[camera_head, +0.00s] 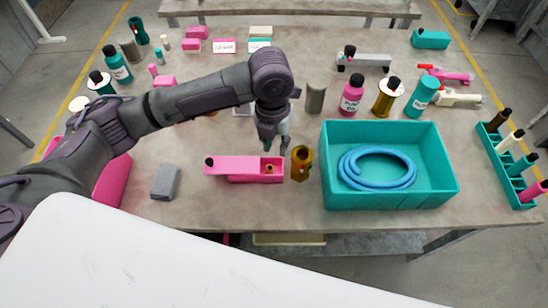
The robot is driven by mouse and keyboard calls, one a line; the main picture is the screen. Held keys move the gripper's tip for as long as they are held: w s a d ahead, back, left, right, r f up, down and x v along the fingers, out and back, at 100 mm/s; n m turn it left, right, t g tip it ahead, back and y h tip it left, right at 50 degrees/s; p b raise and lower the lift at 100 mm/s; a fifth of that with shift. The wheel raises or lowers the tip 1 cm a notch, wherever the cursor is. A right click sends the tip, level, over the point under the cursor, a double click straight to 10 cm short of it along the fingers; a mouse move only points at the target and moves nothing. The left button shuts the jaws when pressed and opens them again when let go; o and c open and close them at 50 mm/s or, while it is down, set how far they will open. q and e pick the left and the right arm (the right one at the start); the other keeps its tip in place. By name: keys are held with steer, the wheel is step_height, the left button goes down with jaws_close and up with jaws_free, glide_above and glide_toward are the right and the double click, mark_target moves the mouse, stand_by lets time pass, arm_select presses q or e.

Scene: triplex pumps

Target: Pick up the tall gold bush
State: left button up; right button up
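A tall gold bush (301,163) stands upright on the table, just right of a long pink block (243,169). A dark round opening shows in its top. A smaller gold piece (269,169) sits in a recess at the block's right end. My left gripper (274,148) points down above and behind the pink block, a little left of the tall gold bush and apart from it. Its fingers are spread and nothing shows between them. My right gripper is not in view.
A teal bin (328,187) with a coiled blue hose (377,168) stands close to the right of the bush. A grey block (165,182) lies to the left. A grey cylinder (315,98) and several bottles stand behind. Free table lies in front of the pink block.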

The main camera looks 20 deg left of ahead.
arm_select(q)
steer(key=a, duration=0.1)
steer(key=m, duration=0.1)
glide_above(270, 168)
steer(key=f, duration=0.6)
steer(key=shift+w+f+p, duration=0.15)
steer(key=shift+w+p, duration=0.1)
steer(key=shift+p, duration=0.15)
steer(key=shift+d+f, duration=0.1)
steer(key=shift+f, duration=0.45)
steer(key=shift+s+f+p, duration=0.1)
steer(key=shift+f+p, duration=0.2)
steer(key=shift+f, duration=0.1)
step_height(270, 168, down, 4)
steer(key=shift+s+f+p, duration=0.15)
steer(key=shift+f+p, duration=0.05)
steer(key=shift+p, duration=0.3)
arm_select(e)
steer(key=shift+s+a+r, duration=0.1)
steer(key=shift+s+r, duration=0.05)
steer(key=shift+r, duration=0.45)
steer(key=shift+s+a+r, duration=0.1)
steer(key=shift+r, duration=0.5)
arm_select(q)
steer(key=shift+c, duration=0.2)
jaws_close()
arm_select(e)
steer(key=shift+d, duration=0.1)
